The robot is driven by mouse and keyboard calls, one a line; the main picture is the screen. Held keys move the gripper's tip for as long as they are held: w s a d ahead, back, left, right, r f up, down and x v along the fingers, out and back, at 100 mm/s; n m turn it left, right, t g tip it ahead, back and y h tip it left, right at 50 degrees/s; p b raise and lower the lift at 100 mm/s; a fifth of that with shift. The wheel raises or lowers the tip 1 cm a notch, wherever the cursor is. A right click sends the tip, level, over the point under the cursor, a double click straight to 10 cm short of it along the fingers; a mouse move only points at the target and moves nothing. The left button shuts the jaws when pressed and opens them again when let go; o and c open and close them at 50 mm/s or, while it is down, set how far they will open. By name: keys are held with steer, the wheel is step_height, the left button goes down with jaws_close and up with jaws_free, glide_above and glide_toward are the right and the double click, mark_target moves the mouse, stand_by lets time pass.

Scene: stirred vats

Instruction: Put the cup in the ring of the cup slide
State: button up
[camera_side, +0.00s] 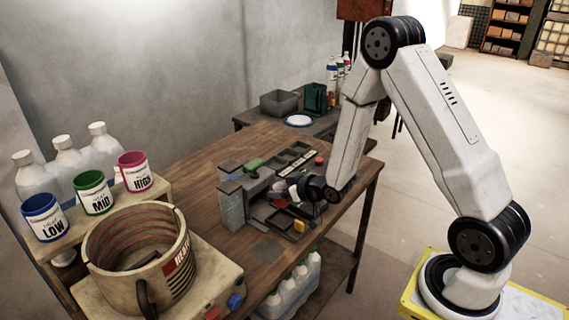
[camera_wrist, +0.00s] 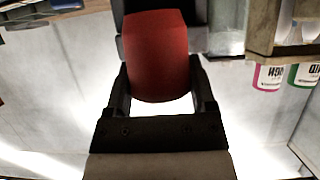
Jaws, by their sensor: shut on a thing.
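In the wrist view a red cup (camera_wrist: 158,55) stands between the two black fingers of my gripper (camera_wrist: 159,85), which is shut on it. In the side view my gripper (camera_side: 292,190) is low over the grey and black machine (camera_side: 233,205) on the wooden table. The cup is too small and covered there to make out. The cup slide and its ring cannot be told apart clearly among the machine's dark parts. I cannot tell whether the cup touches the machine.
A round beige heater vat (camera_side: 140,250) stands at the front left. LOW (camera_side: 45,218), MID (camera_side: 94,193) and HIGH (camera_side: 135,172) pots sit on a shelf behind it. A grey bin (camera_side: 279,103) and white plate (camera_side: 299,120) are on the back table.

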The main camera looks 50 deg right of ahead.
steer(key=shift+f, duration=1.4)
steer(key=shift+f, duration=1.8)
steer(key=shift+f, duration=0.1)
steer(key=o, duration=1.2)
steer(key=shift+c, duration=0.2)
steer(key=shift+v, duration=3.8)
